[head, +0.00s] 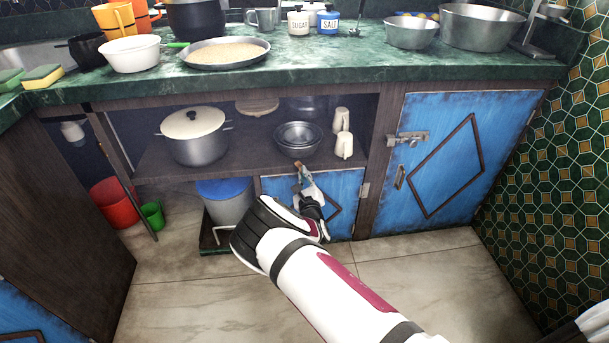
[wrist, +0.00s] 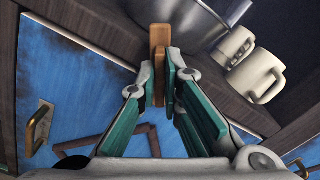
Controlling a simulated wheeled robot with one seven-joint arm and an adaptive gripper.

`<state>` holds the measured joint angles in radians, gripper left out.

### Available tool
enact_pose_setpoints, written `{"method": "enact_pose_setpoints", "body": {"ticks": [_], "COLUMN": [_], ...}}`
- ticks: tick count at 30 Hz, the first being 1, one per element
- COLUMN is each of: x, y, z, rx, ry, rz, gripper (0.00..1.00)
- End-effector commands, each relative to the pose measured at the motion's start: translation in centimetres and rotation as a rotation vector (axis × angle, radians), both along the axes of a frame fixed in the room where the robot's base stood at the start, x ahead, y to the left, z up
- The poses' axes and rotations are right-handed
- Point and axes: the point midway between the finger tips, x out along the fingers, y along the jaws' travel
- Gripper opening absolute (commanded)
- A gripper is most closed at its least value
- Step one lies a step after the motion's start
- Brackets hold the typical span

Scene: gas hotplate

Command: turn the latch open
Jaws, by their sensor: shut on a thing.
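The latch is a small brown wooden turning piece (wrist: 160,36) at the top edge of the small low blue door (wrist: 70,75). It also shows as a small brown tip in the head view (head: 298,166). My gripper (wrist: 161,88) is shut on the latch, with its green-padded fingers on either side of it. The latch stands upright in the wrist view and overlaps the shelf edge above the door. In the head view my gripper (head: 303,174) reaches the top of the small door (head: 347,184), which looks closed. My arm and gripper hide part of that door.
A larger blue door (head: 440,165) with a metal bolt (head: 408,138) is at the right. Metal bowls (head: 298,140), two cream mugs (head: 344,145) and a lidded pot (head: 194,135) stand on the shelf above. A lidded bin (head: 228,203) stands left of the small door.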

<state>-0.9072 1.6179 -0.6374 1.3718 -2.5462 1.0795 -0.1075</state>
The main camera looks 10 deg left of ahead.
Motion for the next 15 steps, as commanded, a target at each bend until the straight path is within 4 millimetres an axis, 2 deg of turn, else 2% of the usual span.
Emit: {"method": "enact_pose_setpoints", "body": {"ticks": [15], "x": [-0.13], "y": [0.28], "z": [-0.26], "rx": [-0.474], "ry": [-0.135], "rz": [0.002], "gripper": [0.00]}}
